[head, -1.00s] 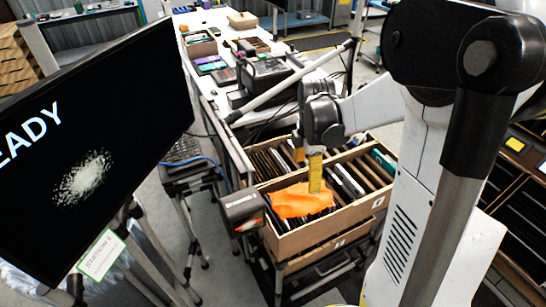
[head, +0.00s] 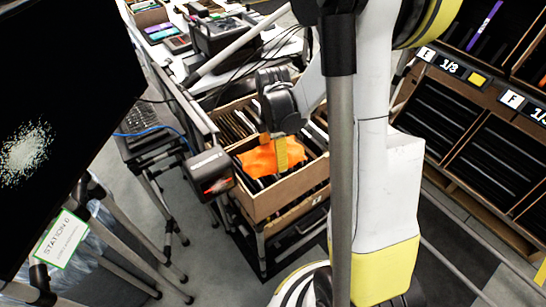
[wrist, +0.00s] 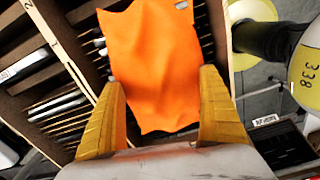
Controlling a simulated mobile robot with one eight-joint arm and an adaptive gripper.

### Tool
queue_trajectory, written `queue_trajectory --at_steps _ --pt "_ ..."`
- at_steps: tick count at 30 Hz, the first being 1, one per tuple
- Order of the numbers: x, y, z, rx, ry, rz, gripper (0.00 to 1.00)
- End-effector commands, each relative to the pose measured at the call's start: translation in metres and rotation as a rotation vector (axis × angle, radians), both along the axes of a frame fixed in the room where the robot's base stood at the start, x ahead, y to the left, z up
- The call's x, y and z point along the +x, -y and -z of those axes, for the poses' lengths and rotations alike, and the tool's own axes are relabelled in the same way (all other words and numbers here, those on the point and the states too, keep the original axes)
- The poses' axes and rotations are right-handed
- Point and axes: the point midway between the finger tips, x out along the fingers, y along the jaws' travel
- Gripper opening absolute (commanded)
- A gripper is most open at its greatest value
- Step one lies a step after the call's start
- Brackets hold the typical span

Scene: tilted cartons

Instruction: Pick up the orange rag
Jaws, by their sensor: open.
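The orange rag (head: 258,160) lies draped over dark items in a carton on a stand in the head view. In the wrist view the rag (wrist: 155,65) fills the space ahead of and between the two yellow fingers. My gripper (wrist: 157,112) is open, with one finger on each side of the rag's near part. In the head view my gripper (head: 281,152) points down at the rag and hides part of it. I cannot tell whether the fingers touch the cloth.
The carton (head: 285,190) has walls close around the rag and is filled with upright thin items. A dark box-shaped device (head: 209,171) stands at the carton's left. A large screen (head: 60,110) is at left, and shelves (head: 470,130) stand at right.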

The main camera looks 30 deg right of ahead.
Motion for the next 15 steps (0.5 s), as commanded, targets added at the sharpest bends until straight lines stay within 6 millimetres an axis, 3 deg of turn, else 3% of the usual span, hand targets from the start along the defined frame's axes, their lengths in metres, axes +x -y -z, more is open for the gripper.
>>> queue_trajectory --at_steps 2,3,8,15 --pt "-0.0001 0.0 -0.0013 0.0 0.0 0.0 0.88" --pt "-0.0001 0.0 -0.0014 0.0 0.0 0.0 0.83" --pt "-0.0001 0.0 -0.0015 0.0 0.0 0.0 0.36" --pt "-0.0001 0.0 -0.0015 0.0 0.0 0.0 0.36"
